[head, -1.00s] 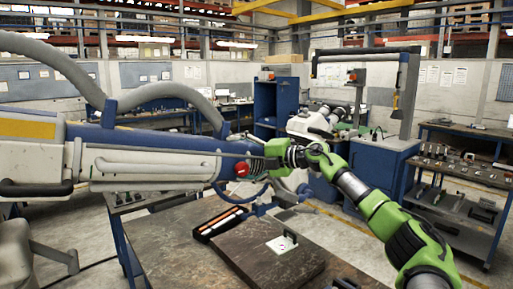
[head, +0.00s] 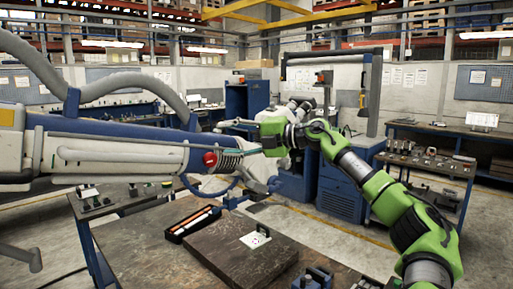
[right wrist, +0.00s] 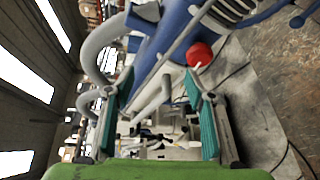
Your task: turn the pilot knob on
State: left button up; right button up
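I cannot tell for sure whether this is the pilot knob. The red knob (right wrist: 199,54) also shows in the right wrist view, just beyond the tip of the right-hand finger. My right gripper (head: 236,138) is up and to the right of the red knob. In the right wrist view the gripper (right wrist: 152,84) has its teal-lined fingers apart, with nothing held between them. My left gripper is not in view.
A worn workbench (head: 212,262) below holds a black tray (head: 193,224) with light rods and a dark board with a small white plate (head: 255,239). A blue cabinet (head: 325,192) stands behind my right arm. More benches line the back and right.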

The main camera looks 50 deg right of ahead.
pick_arm(q)
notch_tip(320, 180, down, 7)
jog(key=b, duration=0.6)
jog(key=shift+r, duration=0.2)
pick_arm(e)
jog(key=v, duration=0.7)
jog(key=shift+d+f, duration=0.15)
jog(key=shift+f, duration=0.65)
